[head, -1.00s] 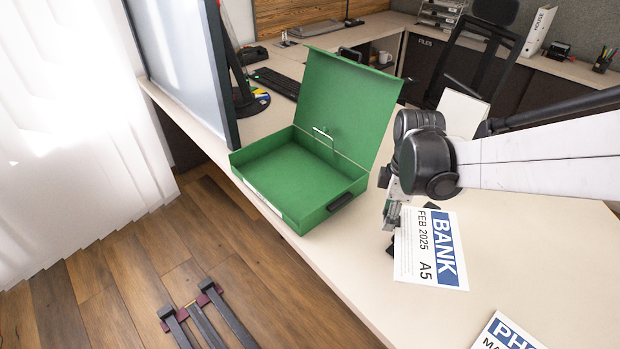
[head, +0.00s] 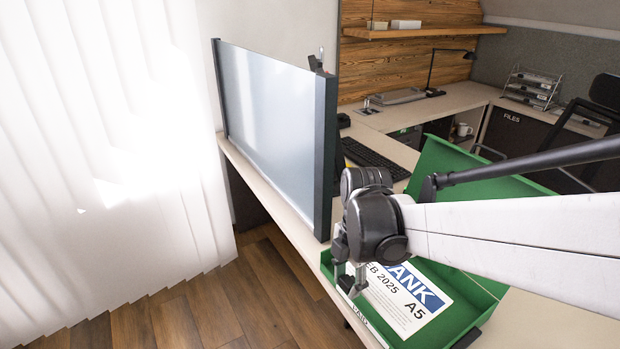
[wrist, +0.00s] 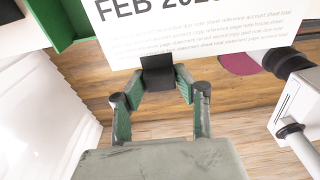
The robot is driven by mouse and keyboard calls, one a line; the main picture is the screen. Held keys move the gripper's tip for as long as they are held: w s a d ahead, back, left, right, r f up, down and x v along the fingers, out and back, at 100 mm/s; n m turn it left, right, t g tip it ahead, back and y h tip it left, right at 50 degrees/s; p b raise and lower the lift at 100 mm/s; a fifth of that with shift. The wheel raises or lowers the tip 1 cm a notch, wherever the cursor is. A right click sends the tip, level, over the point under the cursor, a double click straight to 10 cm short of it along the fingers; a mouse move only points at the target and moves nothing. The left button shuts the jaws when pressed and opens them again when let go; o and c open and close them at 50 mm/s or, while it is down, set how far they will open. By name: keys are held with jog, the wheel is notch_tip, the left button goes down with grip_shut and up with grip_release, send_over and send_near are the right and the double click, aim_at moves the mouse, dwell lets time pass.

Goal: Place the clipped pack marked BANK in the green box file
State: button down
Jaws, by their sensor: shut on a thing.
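The pack marked BANK (head: 412,306) is a white sheet with a blue title band, "FEB 2025" and "A5". In the head view it lies across the open tray of the green box file (head: 445,163); its height above the tray floor is hard to judge. My gripper (head: 352,291) is at the pack's left edge, by the box's left front side, shut on the pack. In the wrist view the fingers (wrist: 160,90) close at a black clip on the pack's edge (wrist: 200,25). A green wall of the box (wrist: 62,22) shows at upper left. My arm hides part of the box.
A tall grey screen panel (head: 275,130) stands on the desk just left of the box. A keyboard (head: 375,158) lies behind it. The box's lid stands open at the back. Wooden floor (head: 180,315) lies beyond the desk edge.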

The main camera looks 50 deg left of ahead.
aim_at(375, 273)
jog(key=w+f, duration=0.2)
jog(key=w, duration=0.1)
jog(key=w+f, duration=0.2)
jog(key=w, duration=0.2)
jog(key=w+a+f+b, duration=0.1)
jog(key=w+f, duration=0.2)
jog(key=w, duration=0.1)
jog(key=shift+w+a, duration=0.1)
jog(key=shift+w, duration=0.1)
jog(key=shift+f+b, duration=0.3)
jog(key=shift+f, duration=1.7)
jog(key=c, duration=1.3)
grip_release()
jog(key=shift+f, duration=0.1)
jog(key=r, duration=0.4)
jog(key=r+p, duration=0.1)
jog(key=r, duration=0.7)
jog(key=shift+w+r, duration=0.15)
jog(key=shift+w, duration=0.25)
